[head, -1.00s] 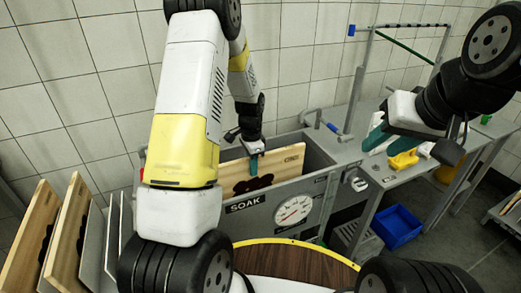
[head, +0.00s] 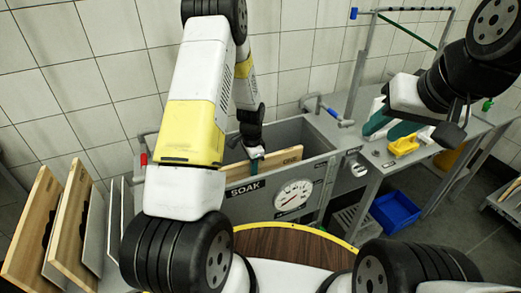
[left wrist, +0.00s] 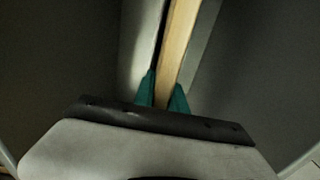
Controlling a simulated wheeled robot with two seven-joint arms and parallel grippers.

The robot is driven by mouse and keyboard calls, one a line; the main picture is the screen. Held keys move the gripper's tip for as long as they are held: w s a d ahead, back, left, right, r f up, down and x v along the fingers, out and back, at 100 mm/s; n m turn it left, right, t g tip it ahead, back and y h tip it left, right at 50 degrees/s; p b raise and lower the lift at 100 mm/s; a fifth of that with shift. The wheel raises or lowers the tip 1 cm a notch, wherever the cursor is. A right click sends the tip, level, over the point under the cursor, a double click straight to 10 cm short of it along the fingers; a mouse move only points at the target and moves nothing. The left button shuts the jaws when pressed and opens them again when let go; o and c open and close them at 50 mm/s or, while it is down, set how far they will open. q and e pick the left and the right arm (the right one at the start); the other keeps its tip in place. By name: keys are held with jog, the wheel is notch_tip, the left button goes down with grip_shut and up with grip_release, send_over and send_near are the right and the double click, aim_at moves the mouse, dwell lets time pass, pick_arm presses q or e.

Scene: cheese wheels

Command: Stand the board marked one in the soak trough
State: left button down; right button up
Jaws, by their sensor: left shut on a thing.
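The wooden board (head: 284,158) stands on edge inside the grey soak trough (head: 226,207), which bears a SOAK label and a dial. Only its upper strip shows above the front wall, with part of a dark mark too small to read now. My left gripper (head: 256,164) is shut on the board's top edge. In the left wrist view the board (left wrist: 179,38) runs between the teal fingers (left wrist: 163,92). The board's lower edge is hidden. My right gripper (head: 391,126) is open and empty, above the side table, away from the trough.
Two wooden boards (head: 31,215) stand at the left beside grey dividers (head: 94,225). A side table at the right holds a yellow tub (head: 403,145); a blue crate (head: 397,219) sits below.

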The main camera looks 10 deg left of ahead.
pick_arm(q)
jog(key=shift+f, duration=0.2)
jog(key=c, duration=1.3)
grip_release()
